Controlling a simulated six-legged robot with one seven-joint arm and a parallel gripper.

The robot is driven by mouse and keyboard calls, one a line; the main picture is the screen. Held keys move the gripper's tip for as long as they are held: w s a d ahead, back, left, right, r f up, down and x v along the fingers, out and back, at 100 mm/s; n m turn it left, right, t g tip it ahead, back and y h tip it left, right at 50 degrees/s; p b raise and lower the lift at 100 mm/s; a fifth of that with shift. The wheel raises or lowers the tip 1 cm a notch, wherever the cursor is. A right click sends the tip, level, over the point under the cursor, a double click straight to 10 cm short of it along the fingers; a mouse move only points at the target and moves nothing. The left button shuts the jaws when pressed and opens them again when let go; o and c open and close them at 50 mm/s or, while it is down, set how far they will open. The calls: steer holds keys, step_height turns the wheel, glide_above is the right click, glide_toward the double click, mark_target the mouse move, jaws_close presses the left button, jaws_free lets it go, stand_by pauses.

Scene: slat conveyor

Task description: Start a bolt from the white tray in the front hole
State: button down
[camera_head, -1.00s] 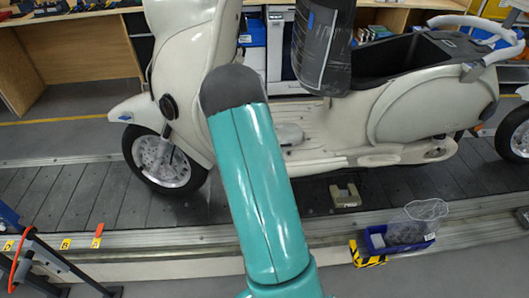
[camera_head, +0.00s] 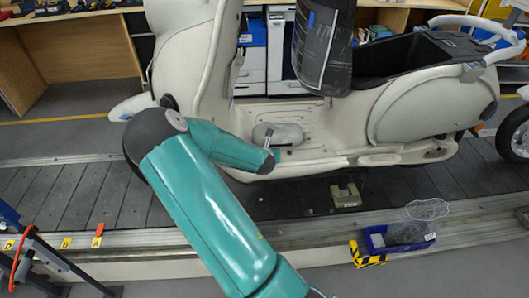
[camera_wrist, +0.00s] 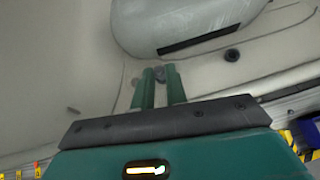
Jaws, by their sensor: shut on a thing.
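My gripper (camera_wrist: 161,82) shows in the wrist view with its two green fingers close together, shut on a small grey bolt (camera_wrist: 160,73). The bolt is at the fingertips, over the cream floorboard (camera_wrist: 205,75) of a scooter. I cannot tell whether its tip touches a hole. A dark round spot (camera_wrist: 232,55) is on the floorboard to the right of the fingertips; whether it is a hole or a bolt head is unclear. In the head view the floorboard (camera_head: 312,120) is beside my forearm's end, and the fingers are not clearly visible. I see no white tray.
A grey hump (camera_head: 278,133) rises from the floorboard, close beyond the fingertips in the wrist view (camera_wrist: 180,20). A beige block (camera_head: 345,195) lies on the slat conveyor (camera_head: 400,190). A blue bin (camera_head: 385,247) with a clear bag stands at the conveyor's front edge.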

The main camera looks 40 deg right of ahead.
steer(key=shift+m+g+h, duration=0.4)
steer(key=shift+m+g, duration=0.1)
steer(key=shift+m, duration=0.1)
steer(key=c, duration=1.3)
jaws_free()
steer(key=shift+a+r, duration=0.1)
steer(key=shift+r, duration=0.05)
steer(key=shift+c, duration=0.2)
steer(key=shift+w, duration=0.1)
steer(key=v, duration=1.3)
steer(key=shift+s+a+r, duration=0.2)
steer(key=shift+s, duration=0.15)
